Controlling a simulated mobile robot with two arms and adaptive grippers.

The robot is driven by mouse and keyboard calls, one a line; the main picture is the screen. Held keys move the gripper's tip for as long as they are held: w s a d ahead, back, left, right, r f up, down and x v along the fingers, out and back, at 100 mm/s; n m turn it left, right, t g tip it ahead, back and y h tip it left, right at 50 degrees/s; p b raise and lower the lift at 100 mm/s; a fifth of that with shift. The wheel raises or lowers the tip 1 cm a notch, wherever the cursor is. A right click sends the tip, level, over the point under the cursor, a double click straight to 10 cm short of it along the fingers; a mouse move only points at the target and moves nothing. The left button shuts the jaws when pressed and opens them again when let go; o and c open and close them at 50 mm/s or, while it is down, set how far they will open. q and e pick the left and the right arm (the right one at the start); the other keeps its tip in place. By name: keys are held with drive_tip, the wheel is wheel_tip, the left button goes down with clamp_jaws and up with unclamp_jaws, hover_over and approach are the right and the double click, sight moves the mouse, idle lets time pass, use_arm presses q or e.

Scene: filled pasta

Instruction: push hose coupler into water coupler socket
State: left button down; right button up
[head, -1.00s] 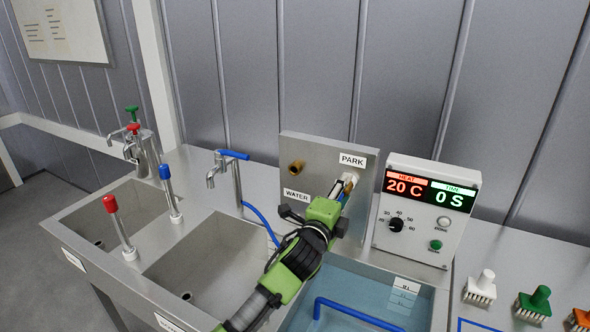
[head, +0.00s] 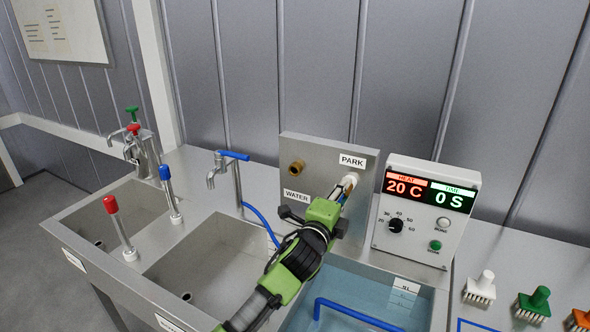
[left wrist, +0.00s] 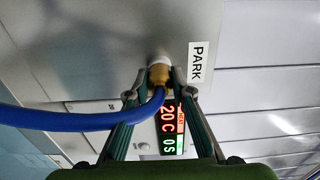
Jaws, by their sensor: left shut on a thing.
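The steel panel (head: 325,165) carries a brass water coupler socket (head: 296,167) above the WATER label (head: 296,196). This socket is empty. My left gripper (head: 343,193) is at the PARK side of the panel, to the right of the water socket. In the left wrist view its two fingers (left wrist: 159,84) are shut on the brass hose coupler (left wrist: 159,76), with the blue hose (left wrist: 70,120) leading off left. The coupler is in line with a white ring (left wrist: 160,61) on the panel; I cannot tell whether they touch. My right gripper is not in view.
A control box (head: 425,210) reading 20 C and 0 S stands right of the panel. A water-filled basin (head: 375,290) lies below. A blue-handled tap (head: 228,170) and steel sinks (head: 215,265) are left. Brushes (head: 535,300) stand at the right.

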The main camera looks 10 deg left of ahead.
use_arm(q)
drive_tip(key=shift+s+a+p, duration=0.2)
drive_tip(key=shift+s+p, duration=0.3)
drive_tip(key=shift+s, duration=0.1)
idle(0.8)
drive_tip(key=shift+p+v, duration=1.3)
drive_tip(key=shift+v, duration=1.1)
